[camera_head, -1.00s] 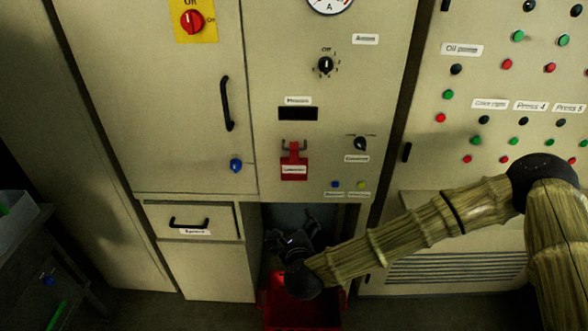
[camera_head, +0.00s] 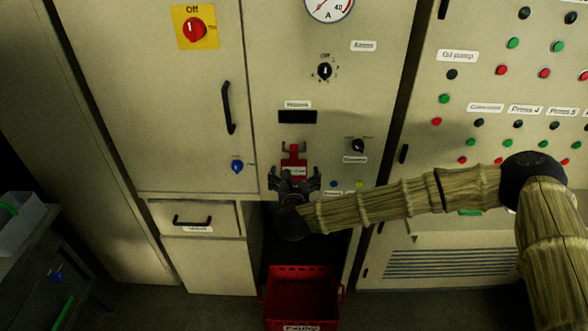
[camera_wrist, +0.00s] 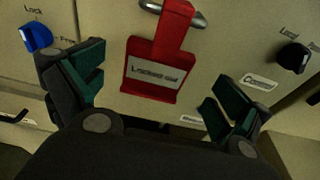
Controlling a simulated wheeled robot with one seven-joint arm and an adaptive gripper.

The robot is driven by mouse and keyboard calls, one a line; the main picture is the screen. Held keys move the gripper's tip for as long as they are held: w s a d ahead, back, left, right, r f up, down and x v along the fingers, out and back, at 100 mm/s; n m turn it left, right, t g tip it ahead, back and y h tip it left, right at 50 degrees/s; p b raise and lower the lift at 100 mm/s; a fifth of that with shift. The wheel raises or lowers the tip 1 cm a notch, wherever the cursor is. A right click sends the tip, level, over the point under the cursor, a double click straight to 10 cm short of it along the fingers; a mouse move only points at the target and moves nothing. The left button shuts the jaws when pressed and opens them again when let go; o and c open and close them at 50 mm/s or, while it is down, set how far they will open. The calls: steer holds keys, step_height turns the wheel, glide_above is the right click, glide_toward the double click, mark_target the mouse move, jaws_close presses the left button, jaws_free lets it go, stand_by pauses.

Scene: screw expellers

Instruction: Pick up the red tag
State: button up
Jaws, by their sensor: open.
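The red tag (camera_head: 294,160) hangs by its narrow upper strip from a small metal bar on the cabinet front. In the wrist view, the red tag (camera_wrist: 154,70) shows a pale label on its wide lower part. My gripper (camera_head: 294,178) is open, just below and in front of the tag in the head view, hiding its lower edge. In the wrist view, my gripper's (camera_wrist: 156,95) green-padded fingers stand apart on the left and right of the tag. Nothing is between the fingertips that I can see to be touched.
A blue knob (camera_wrist: 36,37) is left of the tag and a black knob (camera_wrist: 293,57) right of it. A red crate (camera_head: 301,286) stands on the floor below. A drawer (camera_head: 195,218) is at lower left. A grey bench (camera_head: 40,250) is at far left.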

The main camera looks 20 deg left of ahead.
mark_target(294, 168)
steer(key=p+x, duration=0.2)
steer(key=x, duration=0.1)
steer(key=shift+w+a+r+p, duration=0.15)
steer(key=shift+a+p, duration=0.05)
steer(key=shift+p, duration=0.1)
steer(key=shift+w+a+f, duration=0.2)
steer(key=shift+w+f, duration=0.15)
steer(key=shift+w, duration=0.4)
steer(key=c, duration=1.1)
